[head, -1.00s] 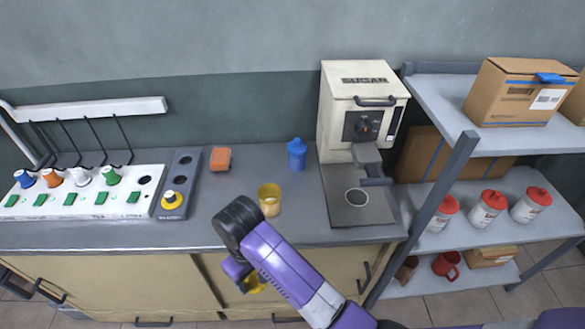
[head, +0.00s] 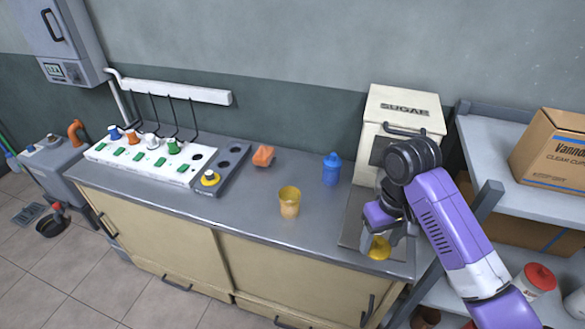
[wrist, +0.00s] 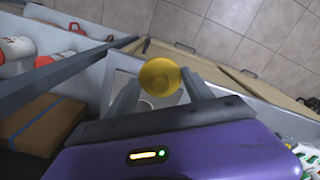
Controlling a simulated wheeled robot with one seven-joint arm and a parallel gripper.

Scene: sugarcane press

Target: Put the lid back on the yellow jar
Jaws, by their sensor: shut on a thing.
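The yellow jar (head: 289,202) stands open and upright on the grey counter, near its front edge. My gripper (head: 380,236) is to the right of the jar, over the sugar machine's base plate. It is shut on a yellow lid (head: 379,248), which also shows between the two fingers in the wrist view (wrist: 160,77). The lid is held by its sides, apart from the jar. The jar does not show clearly in the wrist view.
The sugar machine (head: 402,105) stands behind my arm. The switch panel (head: 150,158) is at left. A shelf (head: 520,150) with a box stands at right.

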